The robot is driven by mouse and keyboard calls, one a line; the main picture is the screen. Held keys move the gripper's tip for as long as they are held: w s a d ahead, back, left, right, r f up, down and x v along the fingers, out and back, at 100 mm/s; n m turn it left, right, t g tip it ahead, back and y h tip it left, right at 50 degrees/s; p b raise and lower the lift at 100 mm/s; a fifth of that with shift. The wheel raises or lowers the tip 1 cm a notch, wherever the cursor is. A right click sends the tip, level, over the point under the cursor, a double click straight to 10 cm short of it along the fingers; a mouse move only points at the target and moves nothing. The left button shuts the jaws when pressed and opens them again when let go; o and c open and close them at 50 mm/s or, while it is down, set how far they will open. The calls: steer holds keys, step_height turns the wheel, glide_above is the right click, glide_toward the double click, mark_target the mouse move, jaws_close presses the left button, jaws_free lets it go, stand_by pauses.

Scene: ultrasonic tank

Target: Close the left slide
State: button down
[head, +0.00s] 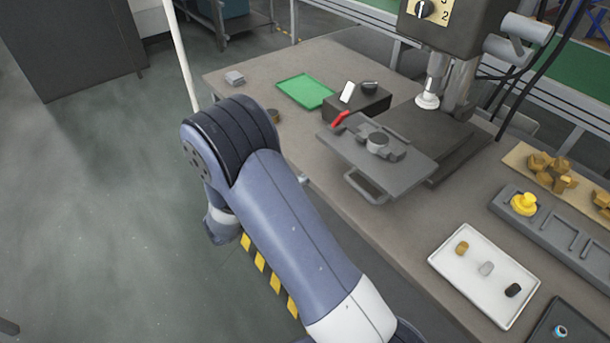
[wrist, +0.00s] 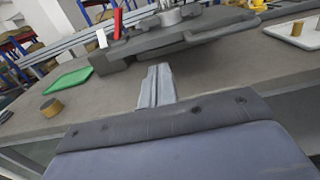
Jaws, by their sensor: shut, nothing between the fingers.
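The slide is a grey plate (head: 408,175) with a bar handle (head: 366,190) on its near edge. It is pulled out from the dark base under the press head, toward the table's front edge. My gripper is shut and empty, apart from the plate. In the head view my arm hides most of the gripper.
The press head (head: 455,25) stands behind the slide. A green tray (head: 305,91) and a small brown cylinder (head: 274,116) lie to the left. A white tray (head: 462,286) and a grey rack (head: 563,243) stand at right. The table's front edge runs beside my arm.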

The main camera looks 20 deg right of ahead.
mark_target(387, 131)
steer(key=p+x, duration=0.2)
steer(key=x, duration=0.9)
steer(key=shift+w+d+p, duration=0.1)
steer(key=shift+d+p, duration=0.2)
steer(key=shift+d, duration=0.05)
steer(key=shift+f, duration=0.1)
steer(key=b+x, duration=0.7)
steer(key=x, duration=1.2)
steer(key=shift+d+f, duration=0.1)
steer(key=shift+d, duration=0.15)
steer(key=shift+w+d, duration=0.15)
steer(key=shift+d, duration=0.15)
steer(key=shift+w+d+r, duration=0.1)
steer(key=shift+d+r, duration=0.05)
steer(key=shift+r, duration=0.1)
steer(key=shift+r, duration=0.1)
steer(key=shift+b, duration=0.3)
